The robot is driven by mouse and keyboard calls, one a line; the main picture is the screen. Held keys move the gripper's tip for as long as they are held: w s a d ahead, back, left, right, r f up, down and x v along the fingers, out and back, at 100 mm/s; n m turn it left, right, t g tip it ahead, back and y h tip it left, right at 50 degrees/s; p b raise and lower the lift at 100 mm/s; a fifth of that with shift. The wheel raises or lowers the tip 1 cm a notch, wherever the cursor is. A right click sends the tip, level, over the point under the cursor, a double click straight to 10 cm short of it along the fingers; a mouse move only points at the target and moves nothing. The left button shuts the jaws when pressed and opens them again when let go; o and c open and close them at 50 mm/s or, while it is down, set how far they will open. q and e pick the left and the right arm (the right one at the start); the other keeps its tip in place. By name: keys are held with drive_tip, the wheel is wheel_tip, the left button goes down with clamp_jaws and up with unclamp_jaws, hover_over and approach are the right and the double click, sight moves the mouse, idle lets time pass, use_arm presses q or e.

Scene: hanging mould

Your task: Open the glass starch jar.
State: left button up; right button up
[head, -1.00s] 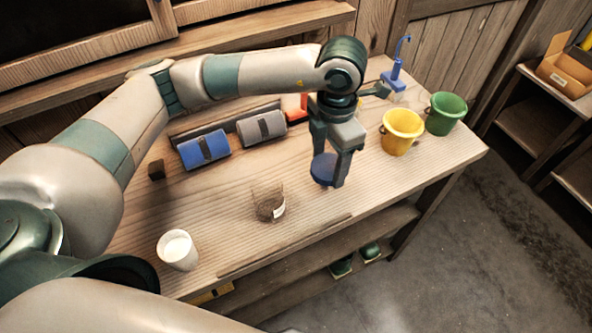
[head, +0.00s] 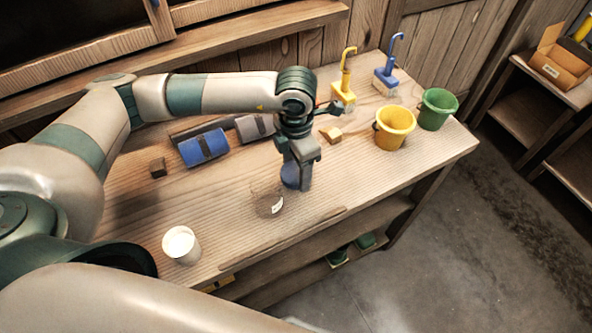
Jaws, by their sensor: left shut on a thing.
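The glass starch jar (head: 266,202) stands on the bench near its front edge, clear-walled, with brownish contents and a small white label. Its top looks open. My left gripper (head: 298,180) points down just right of the jar and is shut on a round blue lid (head: 289,176). The lid is partly hidden by the fingers, and I cannot tell its exact height above the bench. My right gripper is not in view.
A white cup (head: 181,244) stands at the front left. Yellow (head: 395,128) and green (head: 437,109) buckets stand right, near yellow (head: 344,88) and blue (head: 389,75) tools. A small block (head: 157,167) sits left.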

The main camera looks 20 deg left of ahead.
use_arm(q)
drive_tip(key=shift+f+p, duration=0.45)
drive_tip(key=shift+f, duration=0.65)
drive_tip(key=shift+f, duration=0.1)
drive_tip(key=shift+f+b, duration=0.15)
drive_tip(key=shift+b, duration=0.2)
drive_tip(key=o, duration=1.2)
drive_tip(key=shift+r, duration=0.3)
